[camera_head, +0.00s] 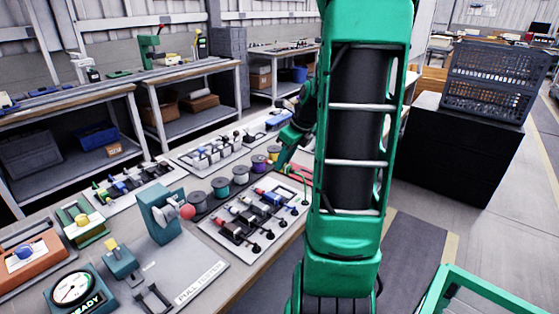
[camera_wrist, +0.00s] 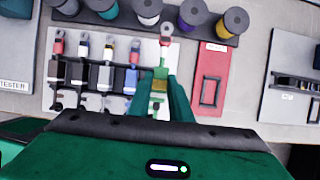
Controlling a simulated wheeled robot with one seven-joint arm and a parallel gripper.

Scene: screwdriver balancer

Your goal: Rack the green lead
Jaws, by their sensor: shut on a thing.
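In the wrist view, my gripper (camera_wrist: 161,92) is shut on the green lead (camera_wrist: 160,75), whose green body shows between the two green fingers. A ring-shaped end with red on it (camera_wrist: 166,38) stands out beyond the fingertips, in line with the lead. The lead is over the right end of the light rack plate (camera_wrist: 50,75), just right of the blue lead (camera_wrist: 134,52). I cannot tell whether it touches the plate. Red, yellow and dark leads lie to the left in a row. The rack (camera_head: 247,225) also shows in the head view, where my arm hides much of the gripper.
Several wire spools (camera_wrist: 103,8) stand in a row beyond the rack. A red plate (camera_wrist: 211,75) lies close to the right of my gripper. In the head view, the pull tester (camera_head: 160,210) stands left of the rack, with a dial gauge (camera_head: 72,288) near the front.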

